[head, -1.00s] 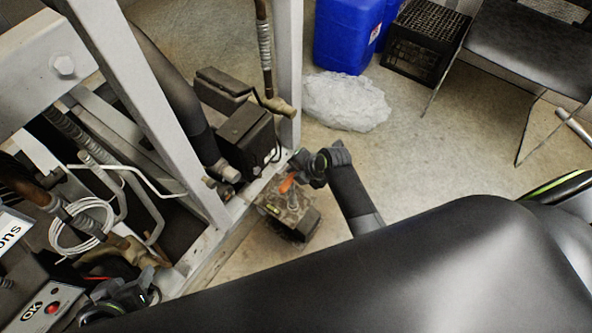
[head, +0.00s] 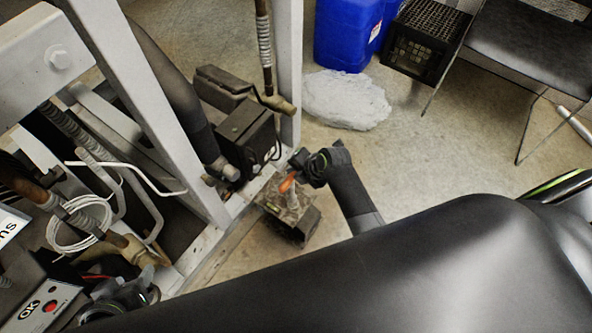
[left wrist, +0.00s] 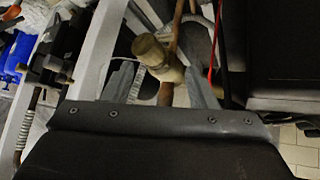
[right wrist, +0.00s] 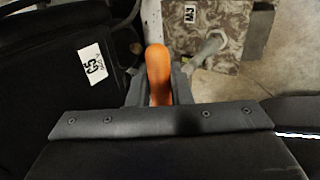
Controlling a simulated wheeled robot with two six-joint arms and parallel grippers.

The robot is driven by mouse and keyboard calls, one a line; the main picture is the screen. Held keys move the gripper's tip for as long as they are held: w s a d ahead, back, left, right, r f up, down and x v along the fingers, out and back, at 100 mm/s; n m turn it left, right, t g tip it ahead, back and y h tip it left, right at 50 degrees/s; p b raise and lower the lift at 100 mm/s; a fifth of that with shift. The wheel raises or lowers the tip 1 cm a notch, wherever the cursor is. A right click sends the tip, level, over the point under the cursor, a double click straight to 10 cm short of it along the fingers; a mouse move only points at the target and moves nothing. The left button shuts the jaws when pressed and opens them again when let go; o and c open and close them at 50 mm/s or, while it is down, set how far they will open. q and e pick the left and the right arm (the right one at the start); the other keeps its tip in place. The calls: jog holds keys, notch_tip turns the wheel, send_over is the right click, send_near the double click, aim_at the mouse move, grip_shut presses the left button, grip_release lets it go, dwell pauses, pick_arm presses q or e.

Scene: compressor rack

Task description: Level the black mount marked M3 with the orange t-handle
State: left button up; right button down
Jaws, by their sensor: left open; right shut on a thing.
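The mount (head: 289,203) sits at the foot of the rack frame in the head view. Its patterned, worn top with an M3 label (right wrist: 207,30) shows in the right wrist view, with a grey post (right wrist: 207,50) on it. My right gripper (head: 300,168) is shut on the orange t-handle (right wrist: 158,70), which stands out between its fingers above the mount. The handle's lower end is hidden, so I cannot tell how it meets the mount. My left gripper (left wrist: 165,88) is open, its fingers on either side of a brass fitting (left wrist: 155,55); I cannot tell if they touch it.
The white rack frame (head: 150,110), hoses and coiled white cable (head: 75,232) crowd the left. A plastic bag (head: 345,100), blue drum (head: 345,35), crate (head: 420,45) and chair (head: 530,50) stand behind open floor.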

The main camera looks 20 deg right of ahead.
jog(key=shift+f+b, duration=0.3)
jog(key=shift+f, duration=0.2)
jog(key=c, duration=1.8)
grip_release()
grip_shut()
